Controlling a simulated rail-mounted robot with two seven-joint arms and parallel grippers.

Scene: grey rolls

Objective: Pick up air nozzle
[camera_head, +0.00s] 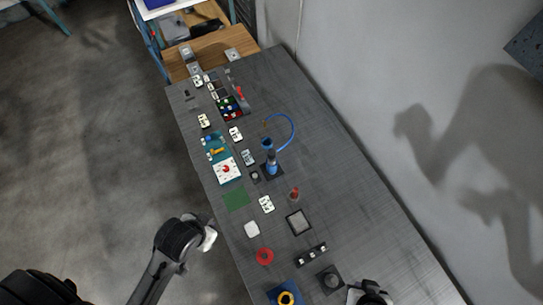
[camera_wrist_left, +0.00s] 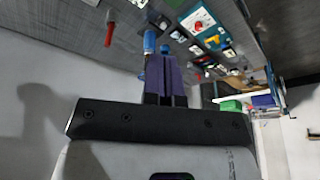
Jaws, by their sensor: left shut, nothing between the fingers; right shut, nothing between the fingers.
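The air nozzle (camera_head: 268,148) is blue and stands upright on a small dark base in the middle of the grey table, with a curved blue hose (camera_head: 293,130) behind it. In the left wrist view the blue nozzle (camera_wrist_left: 149,42) shows just beyond my left fingers. My left gripper (camera_wrist_left: 164,58) has its purple fingers shut and empty; I cannot tell the exact gap to the nozzle. In the head view my left arm ends beside the table's left edge, clear of the nozzle. My right gripper (camera_head: 368,296) is shut at the bottom edge, partly cut off, far from the nozzle.
A red upright thing (camera_head: 294,194), a dark-framed square (camera_head: 299,222), a red ring (camera_head: 264,256) and a green mat (camera_head: 236,199) lie nearer me. A white board (camera_head: 228,171) and several small parts line the left side. The table's right side is clear beside the wall.

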